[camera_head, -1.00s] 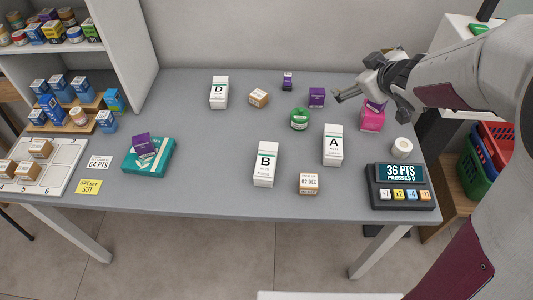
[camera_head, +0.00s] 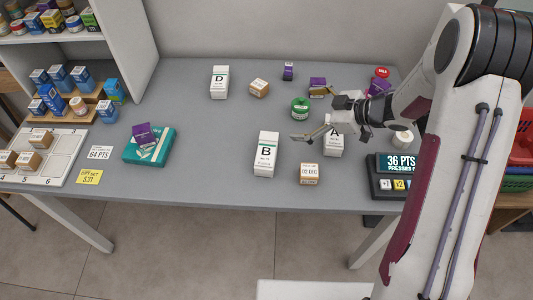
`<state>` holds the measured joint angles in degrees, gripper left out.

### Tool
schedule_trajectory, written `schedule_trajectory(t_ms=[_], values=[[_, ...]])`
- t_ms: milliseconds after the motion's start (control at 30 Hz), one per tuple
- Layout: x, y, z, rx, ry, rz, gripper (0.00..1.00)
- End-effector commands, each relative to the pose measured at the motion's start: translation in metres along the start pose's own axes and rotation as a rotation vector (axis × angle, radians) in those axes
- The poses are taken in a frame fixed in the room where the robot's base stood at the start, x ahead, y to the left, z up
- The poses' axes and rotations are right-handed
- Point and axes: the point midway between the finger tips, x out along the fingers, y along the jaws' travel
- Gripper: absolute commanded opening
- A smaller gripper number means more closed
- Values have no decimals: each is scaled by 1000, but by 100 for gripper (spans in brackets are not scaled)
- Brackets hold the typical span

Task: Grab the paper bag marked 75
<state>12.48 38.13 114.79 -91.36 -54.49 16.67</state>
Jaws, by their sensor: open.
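White paper bags marked D (camera_head: 219,82), B (camera_head: 265,154) and A (camera_head: 333,146) stand upright on the grey table. I can read no 75 on any of them; their smaller print is too small to read. My gripper (camera_head: 312,130) is open and empty, over the table just left of the top of bag A and up and right of bag B. My gripper hides part of bag A's top. I cannot tell whether it touches the bag.
A green jar (camera_head: 300,108), brown boxes (camera_head: 309,175) (camera_head: 259,87) and purple boxes (camera_head: 288,71) (camera_head: 317,87) stand near the bags. A teal box (camera_head: 148,147) lies at left. A points display (camera_head: 397,164) reads 36 PTS at right. The table's middle left is clear.

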Motion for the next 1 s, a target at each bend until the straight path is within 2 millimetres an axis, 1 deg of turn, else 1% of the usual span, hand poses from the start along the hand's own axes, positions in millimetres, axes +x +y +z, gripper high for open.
schedule_trajectory(t_ms=[33,200,300,433,600,1000], values=[[5,-10,6,9,21,-40,100],[16,-47,19,33,102,-178,100],[18,-67,24,50,145,-248,100],[18,-85,29,67,185,-314,100],[17,-94,31,76,208,-350,100],[20,-96,30,77,209,-352,100]])
